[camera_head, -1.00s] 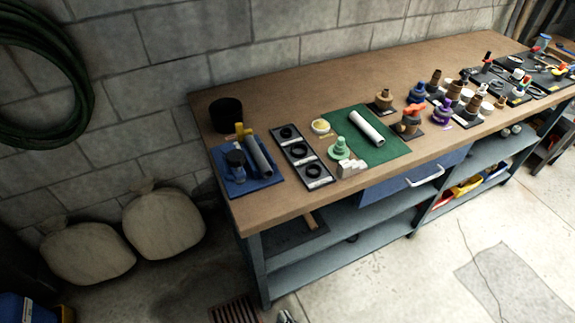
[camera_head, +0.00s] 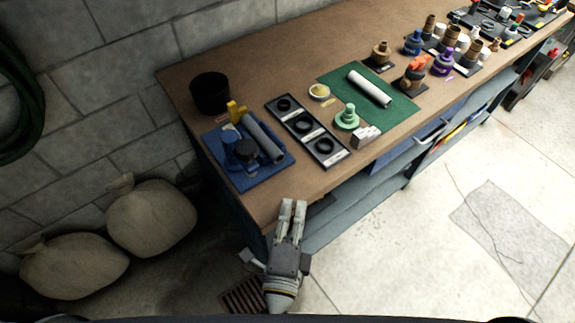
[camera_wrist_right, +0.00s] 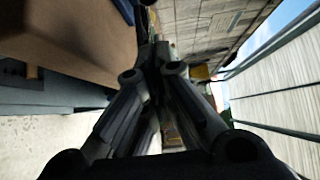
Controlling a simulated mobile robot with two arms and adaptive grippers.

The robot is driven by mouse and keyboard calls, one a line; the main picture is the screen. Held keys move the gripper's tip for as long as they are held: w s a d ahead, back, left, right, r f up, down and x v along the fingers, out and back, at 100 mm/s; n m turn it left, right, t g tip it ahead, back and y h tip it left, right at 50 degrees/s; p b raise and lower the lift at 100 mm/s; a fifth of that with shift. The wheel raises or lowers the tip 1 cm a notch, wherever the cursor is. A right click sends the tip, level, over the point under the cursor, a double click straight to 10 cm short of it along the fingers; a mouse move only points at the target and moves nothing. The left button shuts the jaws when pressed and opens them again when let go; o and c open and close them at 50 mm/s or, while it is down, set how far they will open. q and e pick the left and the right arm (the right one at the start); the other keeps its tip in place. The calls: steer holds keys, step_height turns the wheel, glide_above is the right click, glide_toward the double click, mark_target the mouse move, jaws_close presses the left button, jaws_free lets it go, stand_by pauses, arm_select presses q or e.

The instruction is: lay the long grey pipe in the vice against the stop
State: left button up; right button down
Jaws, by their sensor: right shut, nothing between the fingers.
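The long grey pipe (camera_head: 262,138) lies slanted on the blue vice (camera_head: 279,164) at the left end of the bench. Its upper end is close to a yellow piece (camera_head: 236,111), perhaps the stop; I cannot tell if they touch. A dark blue round part of the vice stands to the left of the pipe. My right gripper (camera_head: 293,204) is in front of the bench's front edge, below the vice in the picture. It is shut and empty, apart from the pipe. The right wrist view shows its fingers (camera_wrist_right: 152,75) close together. My left gripper is not in view.
A black cup (camera_head: 210,93) stands behind the vice. A black tray with rings (camera_head: 329,160) lies to the right of it. A green mat (camera_head: 397,104) bears a white tube (camera_head: 370,88). Several fittings stand farther right. Sacks (camera_head: 151,219) lie on the floor at left.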

mark_target(282, 156)
steer(key=w, duration=0.2)
steer(key=w+p, duration=0.1)
steer(key=w, duration=0.2)
steer(key=w+d, duration=0.1)
steer(key=w, duration=0.1)
steer(key=shift+w+r+p, duration=0.2)
steer(key=shift+w+p, duration=0.2)
steer(key=shift+w+a+f, duration=0.1)
steer(key=shift+w+a, duration=0.65)
steer(key=shift+w, duration=0.1)
steer(key=shift+w+a+f+p, duration=0.1)
steer(key=shift+w+a+p, duration=0.2)
steer(key=shift+w+a, duration=0.2)
steer(key=shift+d, duration=0.1)
steer(key=shift+w+a+f+b, duration=0.1)
steer(key=shift+w+a+b, duration=0.4)
steer(key=shift+w+a, duration=0.35)
steer(key=shift+w, duration=0.25)
steer(key=shift+s+d, duration=0.1)
steer(key=shift+d, duration=0.05)
